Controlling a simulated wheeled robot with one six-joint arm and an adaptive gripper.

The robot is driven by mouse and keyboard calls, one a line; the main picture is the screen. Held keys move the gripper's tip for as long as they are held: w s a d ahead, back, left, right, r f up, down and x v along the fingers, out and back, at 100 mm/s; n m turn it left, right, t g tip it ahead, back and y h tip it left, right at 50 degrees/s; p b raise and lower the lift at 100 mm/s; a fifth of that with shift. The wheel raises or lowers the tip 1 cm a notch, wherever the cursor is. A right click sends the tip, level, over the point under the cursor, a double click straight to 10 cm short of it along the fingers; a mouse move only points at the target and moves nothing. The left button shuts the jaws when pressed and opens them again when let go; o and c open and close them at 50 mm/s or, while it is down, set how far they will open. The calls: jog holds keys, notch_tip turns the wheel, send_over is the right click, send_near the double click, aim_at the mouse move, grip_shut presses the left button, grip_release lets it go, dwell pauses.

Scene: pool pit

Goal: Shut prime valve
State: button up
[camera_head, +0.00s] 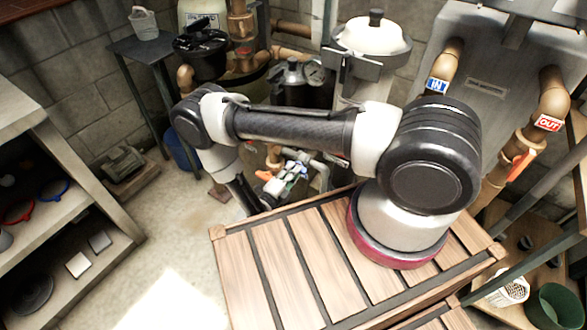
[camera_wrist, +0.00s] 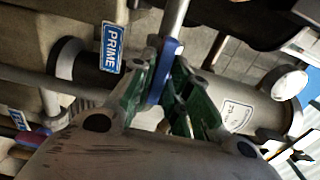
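A blue PRIME label (camera_wrist: 112,47) hangs left of centre in the wrist view, beside a grey pipe fitting. A blue valve handle (camera_wrist: 162,72) on a metal rod stands right of the label. My gripper (camera_wrist: 164,68) has its green-padded fingers on both sides of this handle, with the tips closed in against it. In the head view, small valves with blue and orange parts (camera_head: 292,170) sit on pipes beyond the crate. My gripper's fingers cannot be made out in the head view.
A slatted wooden crate (camera_head: 232,262) stands in front, below my arm. Pipes marked IN and OUT (camera_head: 547,122) and a tank are at right. A shelf (camera_head: 52,150) is at left, with open floor between. A silver cylinder (camera_wrist: 236,105) lies behind the fingers.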

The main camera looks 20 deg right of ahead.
grip_shut()
jog(key=m, duration=1.8)
jog(key=shift+m, duration=0.3)
jog(key=o, duration=0.7)
grip_release()
